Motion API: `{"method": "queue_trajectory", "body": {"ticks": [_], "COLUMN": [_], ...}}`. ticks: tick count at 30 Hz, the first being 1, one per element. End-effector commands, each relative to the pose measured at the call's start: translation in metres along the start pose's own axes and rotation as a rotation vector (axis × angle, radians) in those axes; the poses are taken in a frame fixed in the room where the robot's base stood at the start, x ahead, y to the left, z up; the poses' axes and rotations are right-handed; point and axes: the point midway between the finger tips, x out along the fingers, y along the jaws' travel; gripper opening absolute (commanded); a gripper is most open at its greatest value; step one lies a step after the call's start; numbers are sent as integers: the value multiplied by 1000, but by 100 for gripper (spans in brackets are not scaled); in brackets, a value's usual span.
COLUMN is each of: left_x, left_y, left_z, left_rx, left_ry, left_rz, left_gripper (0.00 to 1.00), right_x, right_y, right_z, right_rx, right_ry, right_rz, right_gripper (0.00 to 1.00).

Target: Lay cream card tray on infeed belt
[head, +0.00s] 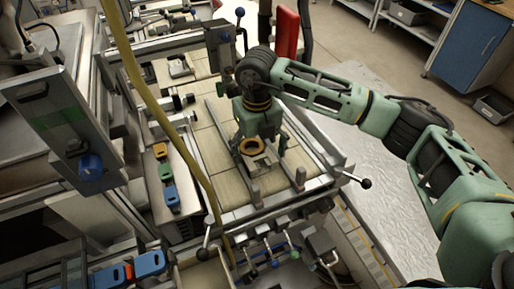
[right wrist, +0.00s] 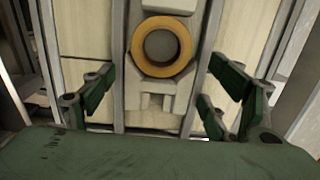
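The cream card tray (head: 262,166) lies on the belt (head: 235,187) of pale slats, with an orange tape reel on its far part. In the right wrist view the tray (right wrist: 159,88) sits between two grey rails, and the orange reel (right wrist: 161,47) shows whole on it. My right gripper (head: 260,148) points down over the tray. Its green fingers are spread wide, one pair on each side of the tray and apart from it; between the fingertips (right wrist: 160,95) nothing is gripped. My left gripper is not in view.
Grey guide rails (head: 219,127) run along the belt. A yellow hose (head: 148,103) hangs across the left side. Small coloured blocks (head: 166,172) stand in a strip left of the belt. A black-knobbed lever (head: 355,179) sticks out at the right.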

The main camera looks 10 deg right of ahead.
Motion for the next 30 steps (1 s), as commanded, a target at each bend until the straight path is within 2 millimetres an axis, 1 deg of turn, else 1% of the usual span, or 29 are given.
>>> {"method": "queue_trajectory", "body": {"ticks": [7, 10, 11, 14, 18, 24, 27, 30], "left_x": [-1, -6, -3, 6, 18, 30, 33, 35], "left_y": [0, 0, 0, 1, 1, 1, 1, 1], "left_z": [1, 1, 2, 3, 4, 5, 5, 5], "left_rx": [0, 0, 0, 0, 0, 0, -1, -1], "left_ry": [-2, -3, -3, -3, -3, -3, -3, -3], "left_rz": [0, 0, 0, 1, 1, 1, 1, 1], "left_gripper": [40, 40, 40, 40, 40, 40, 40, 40], "right_x": [-1, -6, -7, -21, -51, -93, -108, -118], "right_y": [0, 0, 0, 0, 0, 1, 0, 0], "right_z": [0, 0, 1, 2, 2, 1, 1, 0], "right_rx": [0, 0, 0, -1, -1, -1, 0, 1], "right_ry": [0, 0, -2, -6, -7, -5, -3, -2], "right_rz": [0, 0, 0, 1, 1, 0, 0, 0], "right_gripper": [81, 81, 81, 81, 81, 81, 81, 81]}}
